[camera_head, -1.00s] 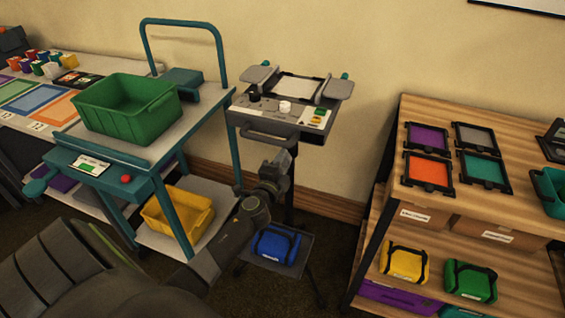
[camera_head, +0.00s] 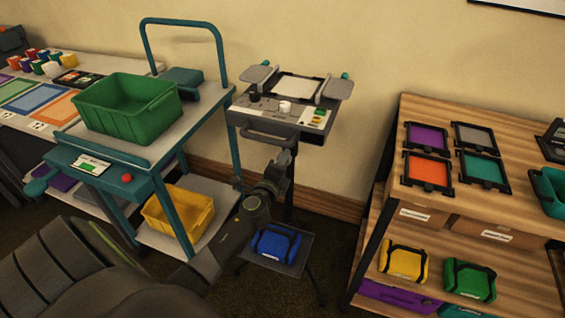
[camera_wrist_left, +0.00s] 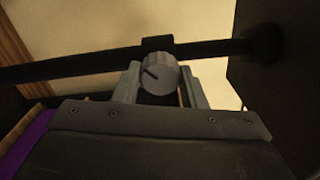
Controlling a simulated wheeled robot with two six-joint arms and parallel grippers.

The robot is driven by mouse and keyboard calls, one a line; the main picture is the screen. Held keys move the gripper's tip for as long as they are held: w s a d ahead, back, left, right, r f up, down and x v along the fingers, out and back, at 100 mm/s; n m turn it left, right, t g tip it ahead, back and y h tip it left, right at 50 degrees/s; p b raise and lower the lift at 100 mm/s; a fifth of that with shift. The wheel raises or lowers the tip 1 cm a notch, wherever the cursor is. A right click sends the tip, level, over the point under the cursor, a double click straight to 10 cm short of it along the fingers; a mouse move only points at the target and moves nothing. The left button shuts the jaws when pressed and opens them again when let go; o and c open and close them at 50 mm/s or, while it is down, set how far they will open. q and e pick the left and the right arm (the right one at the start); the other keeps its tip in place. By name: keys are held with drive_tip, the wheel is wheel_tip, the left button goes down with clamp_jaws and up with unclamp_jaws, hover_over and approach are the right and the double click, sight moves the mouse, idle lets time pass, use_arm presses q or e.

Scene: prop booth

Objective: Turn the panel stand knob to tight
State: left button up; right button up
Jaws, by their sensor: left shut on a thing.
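The panel stand (camera_head: 262,120) stands against the wall with a control panel on top, a handle in front and a dark post below. Its round grey knob (camera_wrist_left: 162,74) sits on the post, which runs across the left wrist view. A dark pointer line on the knob's face slants up to the left. My left gripper (camera_head: 283,164) reaches the post below the panel. Its fingers show on both sides of the knob in the left wrist view (camera_wrist_left: 160,88), shut on it. The knob is hidden in the head view, and I see no tight mark. My right gripper is out of view.
A teal cart (camera_head: 70,161) with a green bin (camera_head: 125,108) stands left of the stand. A blue pouch (camera_head: 276,244) lies on the stand's low shelf. A wooden shelf unit (camera_head: 400,180) stands at right. Some floor is clear between stand and shelf unit.

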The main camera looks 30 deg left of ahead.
use_arm(q)
drive_tip(key=shift+f, duration=0.1)
drive_tip(key=o, duration=1)
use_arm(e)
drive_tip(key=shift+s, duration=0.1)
use_arm(q)
drive_tip(key=shift+s, duration=0.15)
drive_tip(key=b+v, duration=0.1)
drive_tip(key=v, duration=1.6)
drive_tip(key=shift+d, duration=0.15)
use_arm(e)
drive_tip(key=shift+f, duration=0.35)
